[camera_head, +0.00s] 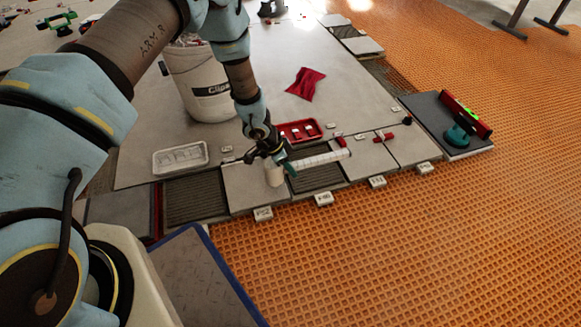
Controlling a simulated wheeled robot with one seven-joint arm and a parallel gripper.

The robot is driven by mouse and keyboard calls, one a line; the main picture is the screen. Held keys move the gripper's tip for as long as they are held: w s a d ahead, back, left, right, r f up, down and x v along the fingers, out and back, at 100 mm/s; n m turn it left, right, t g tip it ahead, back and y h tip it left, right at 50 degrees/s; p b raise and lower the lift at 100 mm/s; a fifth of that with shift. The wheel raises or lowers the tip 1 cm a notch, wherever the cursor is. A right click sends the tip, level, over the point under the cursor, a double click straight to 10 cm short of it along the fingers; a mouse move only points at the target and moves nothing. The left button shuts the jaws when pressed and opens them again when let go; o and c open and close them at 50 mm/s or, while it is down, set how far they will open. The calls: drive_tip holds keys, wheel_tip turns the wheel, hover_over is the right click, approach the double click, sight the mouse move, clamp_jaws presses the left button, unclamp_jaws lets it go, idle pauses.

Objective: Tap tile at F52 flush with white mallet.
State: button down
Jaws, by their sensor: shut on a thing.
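My gripper (284,161) is shut on the white mallet near its head. The mallet's pale, round head (275,176) is at the left of my gripper, and its white banded handle (325,158) points right over a dark ridged bed. The head shows over the right part of a grey tile (244,190). The small marker (263,214) at that tile's front edge seems to read F52. I cannot tell whether the head touches the tile or how high the tile sits. My gripper hides part of the mallet.
Dark ridged beds lie left (195,200) and right of the tile. More grey tiles (372,157) lie further right. A red tray (299,131), a white tray (181,157) and a white bucket (200,85) stand behind. Orange matting (400,250) in front is clear.

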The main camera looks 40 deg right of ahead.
wheel_tip(320, 180, up, 2)
drive_tip(key=shift+r+p, duration=0.1)
drive_tip(key=shift+p, duration=0.35)
drive_tip(key=shift+f, duration=0.2)
wheel_tip(320, 180, down, 5)
drive_tip(key=b, duration=0.3)
drive_tip(key=shift+f, duration=0.15)
wheel_tip(320, 180, up, 6)
drive_tip(key=p, duration=0.4)
drive_tip(key=shift+f+p, duration=0.25)
drive_tip(key=shift+p, duration=0.15)
drive_tip(key=shift+f, duration=0.1)
